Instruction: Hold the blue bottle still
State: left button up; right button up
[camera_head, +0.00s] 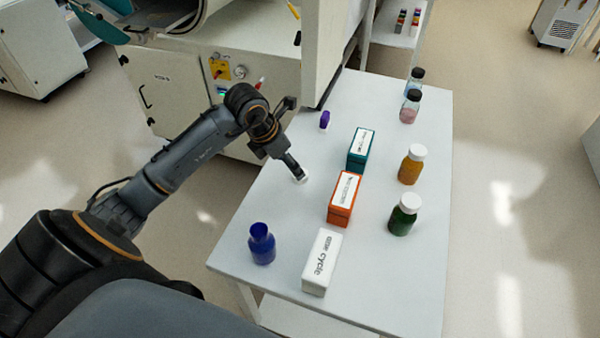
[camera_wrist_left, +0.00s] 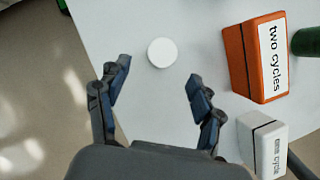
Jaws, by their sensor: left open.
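The blue bottle (camera_head: 262,244) stands upright near the left front corner of the white table (camera_head: 390,270). No cap shows on its neck. It is not visible in the left wrist view. My left gripper (camera_head: 296,170) is above the table's left side, farther back than the blue bottle and apart from it. In the left wrist view my left gripper (camera_wrist_left: 158,84) is open, with nothing between its fingers. A round white cap-like disc (camera_wrist_left: 162,52) lies on the table just ahead of the fingertips. My right gripper is not in view.
A white box (camera_head: 321,262) stands close right of the blue bottle. An orange box (camera_head: 344,200) and a teal box (camera_head: 361,150) stand behind it. Green (camera_head: 404,215) and orange (camera_head: 411,165) bottles line the right side. A small purple object (camera_head: 325,119) is at the back left.

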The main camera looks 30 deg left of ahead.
pick_arm(q)
jog(key=shift+f, duration=0.2)
jog(key=shift+w+d+f, duration=0.1)
jog(key=shift+w, duration=0.05)
jog(key=p+x, duration=0.1)
jog(key=x, duration=0.4)
jog(key=shift+w+d+p, duration=0.1)
jog(key=shift+p, duration=0.25)
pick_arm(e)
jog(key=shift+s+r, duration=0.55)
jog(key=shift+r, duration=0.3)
pick_arm(q)
jog(key=shift+c, duration=0.4)
jog(key=c, duration=0.8)
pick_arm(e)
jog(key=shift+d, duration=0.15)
